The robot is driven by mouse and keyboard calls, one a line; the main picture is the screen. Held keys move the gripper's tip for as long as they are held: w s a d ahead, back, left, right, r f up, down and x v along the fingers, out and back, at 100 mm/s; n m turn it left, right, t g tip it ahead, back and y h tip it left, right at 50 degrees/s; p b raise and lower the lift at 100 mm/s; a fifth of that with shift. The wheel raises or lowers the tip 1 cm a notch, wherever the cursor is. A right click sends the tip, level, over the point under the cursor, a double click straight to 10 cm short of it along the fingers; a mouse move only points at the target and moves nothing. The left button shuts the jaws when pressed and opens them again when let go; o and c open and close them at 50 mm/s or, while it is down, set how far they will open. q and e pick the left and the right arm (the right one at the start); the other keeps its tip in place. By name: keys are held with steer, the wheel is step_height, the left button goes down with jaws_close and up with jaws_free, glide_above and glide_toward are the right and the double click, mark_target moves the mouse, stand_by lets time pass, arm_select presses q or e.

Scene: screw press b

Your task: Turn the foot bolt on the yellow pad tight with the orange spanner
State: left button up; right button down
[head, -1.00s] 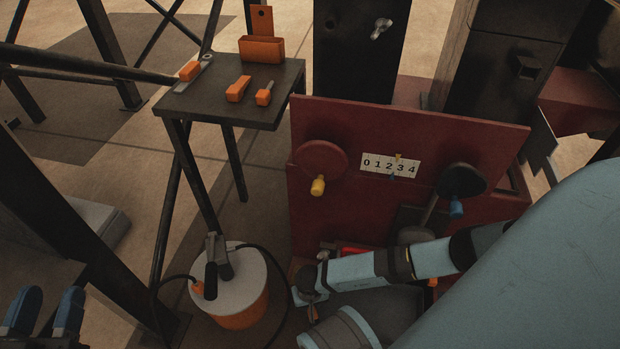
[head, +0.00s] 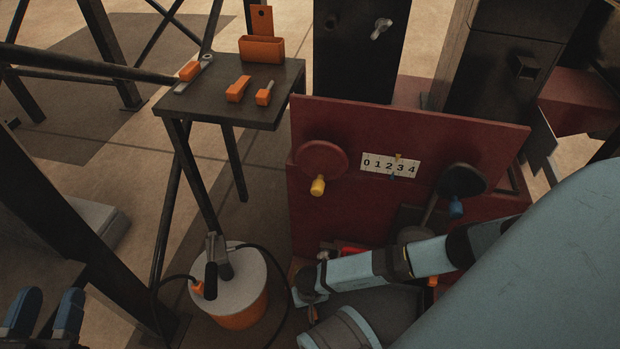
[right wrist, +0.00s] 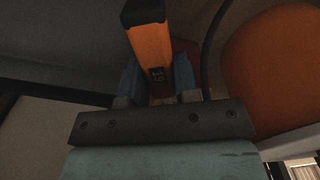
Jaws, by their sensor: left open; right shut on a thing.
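In the right wrist view, my right gripper (right wrist: 158,84) is shut on the orange spanner (right wrist: 151,52), seen as an orange handle with a dark end and a small dark label between blue fingers. Its working end cannot be made out. In the head view, my right arm reaches low in front of the red panel; its fingers are mostly hidden, with a bit of orange below the wrist. My left gripper (head: 45,314) is open and empty at the lower left. I cannot make out the foot bolt or the yellow pad.
A dark table (head: 205,102) holds orange-handled tools (head: 238,89) and an orange holder (head: 262,50). The red panel (head: 400,140) carries two handwheels and a 0-4 scale (head: 390,166). A white-topped orange drum (head: 238,300) with a black hose stands left of my right wrist.

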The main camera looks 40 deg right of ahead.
steer(key=shift+w+a+m, duration=0.45)
steer(key=shift+a+m, duration=0.25)
steer(key=shift+m, duration=0.15)
steer(key=shift+w+a+m, duration=0.45)
steer(key=shift+a+m, duration=0.2)
steer(key=shift+m, duration=0.2)
steer(key=shift+r+p, duration=0.2)
steer(key=shift+p, duration=0.1)
steer(key=shift+r+p, duration=0.35)
steer(key=shift+r, duration=0.1)
steer(key=shift+s, duration=0.1)
